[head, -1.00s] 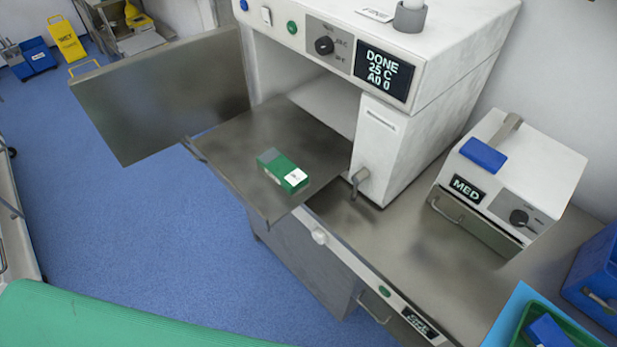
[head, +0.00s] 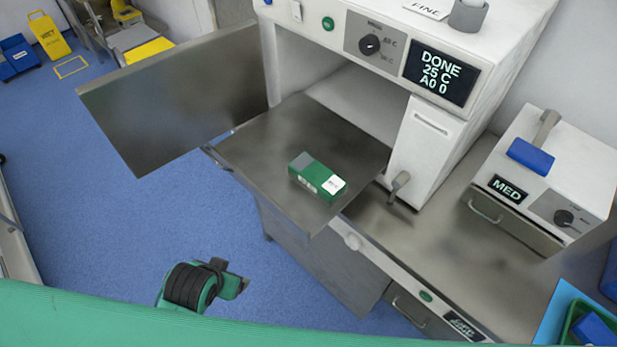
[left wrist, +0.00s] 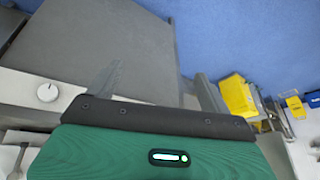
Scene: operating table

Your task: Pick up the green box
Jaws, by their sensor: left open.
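The green box (head: 318,177), with a white label and a grey end, lies flat on the metal shelf (head: 255,150) that sticks out of the open sterilizer. My left gripper (head: 238,278) shows in the lower left of the head view, over the blue floor, well short of the box and apart from it. In the left wrist view its two fingers (left wrist: 155,88) are spread with nothing between them. The green box does not show in the left wrist view. My right gripper is in neither view.
The sterilizer's open door (head: 175,100) stands left of the shelf. A lever handle (head: 398,185) is to the right of the shelf. The MED unit (head: 540,180) stands on the right counter. The blue floor (head: 130,220) is clear in front of the shelf.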

